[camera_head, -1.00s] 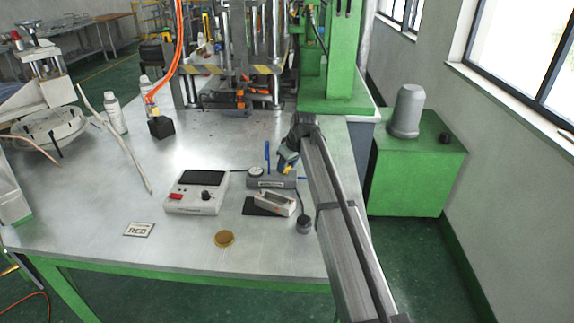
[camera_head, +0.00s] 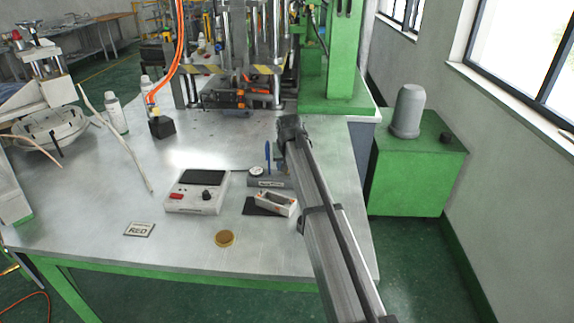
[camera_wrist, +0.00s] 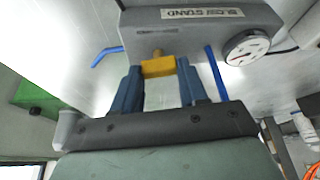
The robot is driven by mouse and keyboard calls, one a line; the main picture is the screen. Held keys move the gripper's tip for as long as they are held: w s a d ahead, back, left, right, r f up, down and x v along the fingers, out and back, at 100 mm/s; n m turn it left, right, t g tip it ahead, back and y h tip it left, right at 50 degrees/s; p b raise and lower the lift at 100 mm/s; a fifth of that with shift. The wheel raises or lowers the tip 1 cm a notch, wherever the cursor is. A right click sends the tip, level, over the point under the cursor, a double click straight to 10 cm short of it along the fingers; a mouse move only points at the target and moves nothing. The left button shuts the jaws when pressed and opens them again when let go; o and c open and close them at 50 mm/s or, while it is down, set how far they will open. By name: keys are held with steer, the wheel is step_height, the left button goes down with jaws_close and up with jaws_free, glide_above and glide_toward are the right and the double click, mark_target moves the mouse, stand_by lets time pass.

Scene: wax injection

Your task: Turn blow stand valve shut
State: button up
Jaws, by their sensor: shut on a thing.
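The blow stand is a grey box with a white label and a round dial gauge. Its body (camera_head: 270,182) sits on the table in the head view, partly behind my arm, with the gauge (camera_head: 256,171) on its left. In the wrist view the blow stand (camera_wrist: 195,37) is upside down at the top, with the gauge (camera_wrist: 246,47) on the right. The yellow valve handle (camera_wrist: 158,67) sticks out from its face on a brass stem. My gripper (camera_wrist: 159,77) has its blue fingers on either side of the handle, shut on it. My arm hides the fingers and the handle in the head view.
A controller box (camera_head: 197,191) and a small white-topped device on a dark pad (camera_head: 256,208) stand left of my arm. A thin blue rod (camera_wrist: 215,73) rises close to the fingers. A brass disc (camera_head: 225,238) lies near the front. The table between disc and sign (camera_head: 139,229) is clear.

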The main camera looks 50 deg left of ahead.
steer(key=shift+m+h, duration=0.3)
steer(key=shift+m, duration=0.5)
steer(key=o, duration=1.1)
steer(key=shift+c, duration=0.2)
steer(key=v, duration=1.3)
steer(key=shift+s+r, duration=0.35)
steer(key=shift+s, duration=0.05)
